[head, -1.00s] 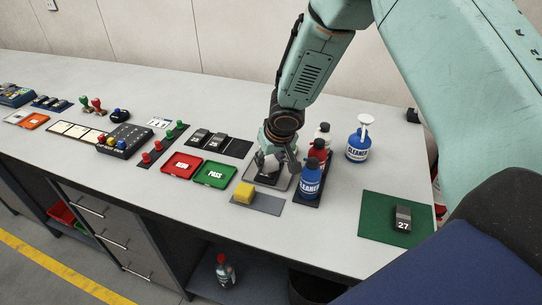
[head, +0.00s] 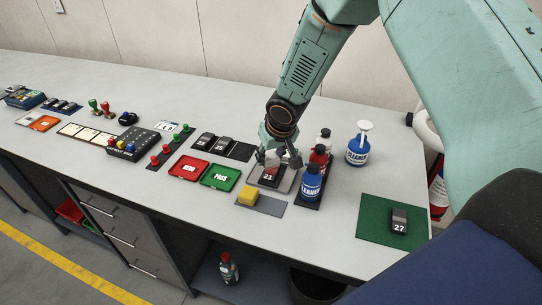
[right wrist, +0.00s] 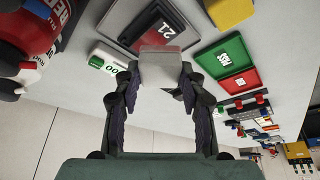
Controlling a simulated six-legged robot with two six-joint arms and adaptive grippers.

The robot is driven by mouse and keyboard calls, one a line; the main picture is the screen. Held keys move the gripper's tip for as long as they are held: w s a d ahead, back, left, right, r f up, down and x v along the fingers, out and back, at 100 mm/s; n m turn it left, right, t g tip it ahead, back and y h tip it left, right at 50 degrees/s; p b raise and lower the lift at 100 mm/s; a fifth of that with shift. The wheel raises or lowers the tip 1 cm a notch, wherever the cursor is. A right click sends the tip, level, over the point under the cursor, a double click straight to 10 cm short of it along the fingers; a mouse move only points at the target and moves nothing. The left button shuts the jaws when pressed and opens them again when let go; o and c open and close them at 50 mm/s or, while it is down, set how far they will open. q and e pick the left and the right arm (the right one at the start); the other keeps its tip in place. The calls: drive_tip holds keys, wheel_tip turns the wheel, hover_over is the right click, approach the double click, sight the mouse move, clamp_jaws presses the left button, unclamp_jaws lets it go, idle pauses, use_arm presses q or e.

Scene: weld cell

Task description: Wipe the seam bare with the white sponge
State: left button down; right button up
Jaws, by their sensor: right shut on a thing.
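My right gripper (head: 279,158) is shut on the white sponge (right wrist: 160,62), a pale block between the two fingertips in the right wrist view. In the head view the fingers largely hide the sponge. Just below it lies a dark workpiece with a red plate marked 21 (head: 268,177), on a light grey tray (head: 285,186). The workpiece also shows beyond the sponge in the right wrist view (right wrist: 138,22). The sponge overlaps its near edge there; I cannot tell whether they touch. The seam cannot be made out. My left gripper is not in view.
Bottles, including a blue cleaner bottle (head: 311,184) and a red one (head: 318,160), stand close right of the tray. A white-topped cleaner bottle (head: 358,147) stands behind. A yellow sponge (head: 248,194) lies in front. Part 27 (head: 399,221) sits on a green mat (head: 375,229).

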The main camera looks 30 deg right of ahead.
sight(267, 153)
drive_tip(key=r, duration=0.1)
drive_tip(key=r+p, duration=0.2)
drive_tip(key=shift+s+a+r, duration=0.15)
drive_tip(key=shift+s+a, duration=0.1)
drive_tip(key=shift+r, duration=0.25)
drive_tip(key=shift+w+d+p, duration=0.1)
drive_tip(key=shift+d+p, duration=0.1)
drive_tip(key=shift+p, duration=0.1)
drive_tip(key=shift+f, duration=0.1)
drive_tip(key=shift+a, duration=0.2)
